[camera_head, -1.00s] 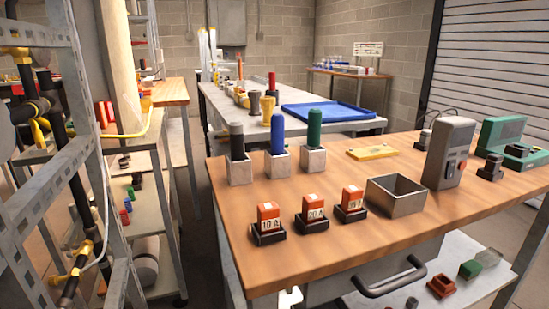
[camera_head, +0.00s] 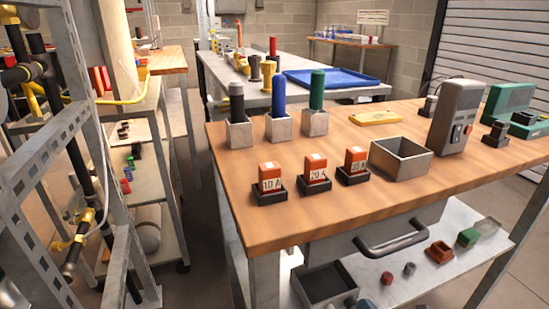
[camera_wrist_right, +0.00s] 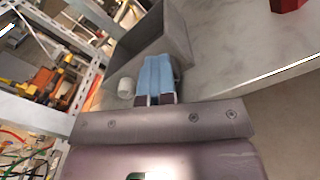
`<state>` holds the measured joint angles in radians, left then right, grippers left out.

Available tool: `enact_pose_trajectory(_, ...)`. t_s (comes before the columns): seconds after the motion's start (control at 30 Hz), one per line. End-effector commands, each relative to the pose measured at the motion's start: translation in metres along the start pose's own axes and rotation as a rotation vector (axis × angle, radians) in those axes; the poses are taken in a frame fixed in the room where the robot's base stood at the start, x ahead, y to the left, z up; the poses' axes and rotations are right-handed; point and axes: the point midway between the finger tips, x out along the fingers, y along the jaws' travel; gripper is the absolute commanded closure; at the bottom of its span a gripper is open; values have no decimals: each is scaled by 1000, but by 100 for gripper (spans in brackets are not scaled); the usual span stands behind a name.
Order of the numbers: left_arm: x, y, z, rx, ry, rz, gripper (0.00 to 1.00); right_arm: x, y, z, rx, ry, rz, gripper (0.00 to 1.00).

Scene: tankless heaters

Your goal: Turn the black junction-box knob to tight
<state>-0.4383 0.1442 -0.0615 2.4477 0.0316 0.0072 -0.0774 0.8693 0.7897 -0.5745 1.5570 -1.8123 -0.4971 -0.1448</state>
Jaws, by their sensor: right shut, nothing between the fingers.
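My right gripper (camera_wrist_right: 157,78) shows in the right wrist view, with its blue fingers together and nothing between them. Its fingertips point toward a grey open box (camera_wrist_right: 178,38), and I cannot tell whether they touch it. A small white cylinder (camera_wrist_right: 126,87) sits just left of the fingers. I cannot pick out a black junction-box knob for certain in either view. In the head view a small dark round piece (camera_head: 365,304) lies at the bottom edge on the lower shelf, too cut off to identify. My left gripper is not in view.
The wooden table (camera_head: 230,190) holds three fuse blocks (camera_head: 317,168), three coloured cylinders in holders (camera_head: 278,110), a metal bin (camera_head: 402,157) and a grey meter (camera_head: 455,117). A dark handle (camera_head: 390,240) juts from its front. A metal rack (camera_head: 75,120) stands left.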

Motion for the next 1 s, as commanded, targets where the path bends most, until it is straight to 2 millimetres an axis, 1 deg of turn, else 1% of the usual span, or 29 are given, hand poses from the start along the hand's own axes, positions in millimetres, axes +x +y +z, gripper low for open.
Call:
enact_pose_trajectory(0.03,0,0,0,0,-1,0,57,9,-11,12,-16,-18,-15,100)
enact_pose_trajectory(0.47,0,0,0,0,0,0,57,9,-11,12,-16,-19,-15,100)
enact_pose_trajectory(0.77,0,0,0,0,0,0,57,9,-12,20,-16,-21,-14,100)
enact_pose_trajectory(0.87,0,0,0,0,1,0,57,7,-13,21,-17,-22,-14,100)
enact_pose_trajectory(1.0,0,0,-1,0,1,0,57,-4,-12,22,-18,-24,-12,100)
